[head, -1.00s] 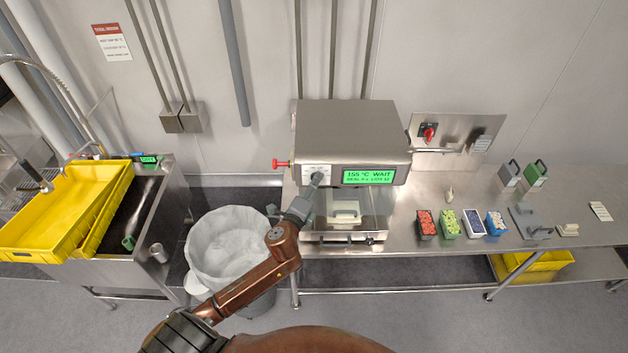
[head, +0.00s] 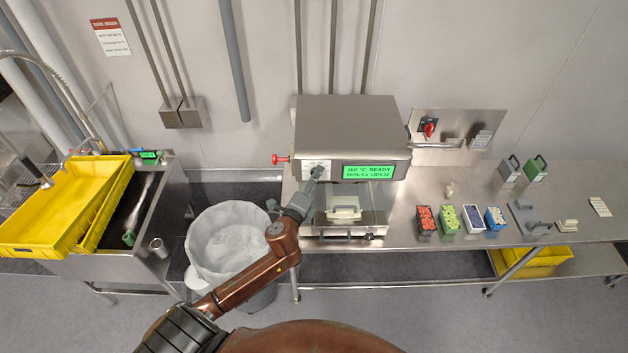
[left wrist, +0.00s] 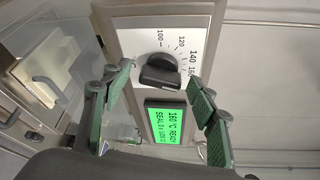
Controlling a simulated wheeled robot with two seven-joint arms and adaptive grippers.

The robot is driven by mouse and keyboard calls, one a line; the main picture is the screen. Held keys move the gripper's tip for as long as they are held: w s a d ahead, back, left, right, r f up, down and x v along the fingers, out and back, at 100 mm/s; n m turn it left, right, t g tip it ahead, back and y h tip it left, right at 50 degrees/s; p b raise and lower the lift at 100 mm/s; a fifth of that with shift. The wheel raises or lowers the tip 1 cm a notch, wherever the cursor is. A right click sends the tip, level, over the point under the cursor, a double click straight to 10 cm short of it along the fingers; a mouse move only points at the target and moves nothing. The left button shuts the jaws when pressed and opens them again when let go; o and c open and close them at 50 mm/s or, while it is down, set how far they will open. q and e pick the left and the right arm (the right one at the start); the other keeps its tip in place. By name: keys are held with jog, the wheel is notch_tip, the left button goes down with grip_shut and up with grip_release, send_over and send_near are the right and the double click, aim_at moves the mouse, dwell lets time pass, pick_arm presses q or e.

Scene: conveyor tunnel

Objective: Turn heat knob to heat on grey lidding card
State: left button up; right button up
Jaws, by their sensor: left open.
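The heat knob (left wrist: 160,72) is black and sits on a white dial plate marked 100, 120, 140 and 160, on the front of the steel sealing machine (head: 350,125). My left gripper (left wrist: 161,76) is open, its green-padded fingers on either side of the knob and apart from it in the left wrist view. The green display (head: 369,172) reads 160 °C READY. I cannot tell which item is the grey lidding card. My right gripper is not in view.
A red button (head: 281,160) sticks out at the machine's left. A white tray (head: 343,207) is in the machine's lower opening. Several filled tubs stand on the steel table (head: 400,225). A lined bin (head: 225,235) and yellow crates (head: 60,205) are to the left.

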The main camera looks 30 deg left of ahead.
pick_arm(q)
jog(key=v, duration=1.2)
